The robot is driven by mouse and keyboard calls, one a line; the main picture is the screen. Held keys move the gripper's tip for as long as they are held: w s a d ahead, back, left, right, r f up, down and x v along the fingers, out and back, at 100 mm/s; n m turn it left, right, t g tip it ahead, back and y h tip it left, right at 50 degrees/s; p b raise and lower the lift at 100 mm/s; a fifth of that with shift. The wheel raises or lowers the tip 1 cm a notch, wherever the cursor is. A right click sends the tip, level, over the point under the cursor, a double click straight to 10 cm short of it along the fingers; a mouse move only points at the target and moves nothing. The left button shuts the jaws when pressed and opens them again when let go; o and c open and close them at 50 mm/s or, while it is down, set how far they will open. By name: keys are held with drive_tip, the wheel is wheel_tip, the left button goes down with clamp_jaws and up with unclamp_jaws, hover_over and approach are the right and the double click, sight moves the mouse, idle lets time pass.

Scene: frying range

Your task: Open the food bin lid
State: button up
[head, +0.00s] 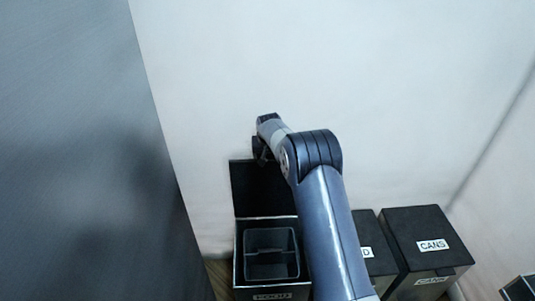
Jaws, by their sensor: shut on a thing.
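The black food bin (240,267) stands low in the head view, left of my arm. Its front label is partly cut off by the bottom of the picture. Its lid (256,190) stands raised at the back, near the white wall, and the grey inner bucket (270,240) shows through the open top. My gripper (260,155) is at the lid's upper edge, shut on the lid. My wrist and forearm hide part of the lid's right side, and the fingertips are small and dark.
A black bin marked CANS (420,228) stands closed on the right. Another closed bin (370,232) beside it is partly hidden by my arm, its label ending in D. A tall grey panel (80,150) fills the left. A dark box (520,288) shows at the lower right corner.

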drive_tip(key=shift+w+r, duration=0.15)
drive_tip(key=shift+r, duration=0.15)
drive_tip(key=o, duration=1.4)
drive_tip(key=shift+f, duration=0.15)
drive_tip(key=v, duration=1.1)
drive_tip(key=shift+b, duration=0.35)
drive_tip(key=shift+f, duration=0.1)
drive_tip(key=x, duration=1)
drive_tip(key=shift+f+p, duration=0.35)
drive_tip(key=shift+f, duration=0.1)
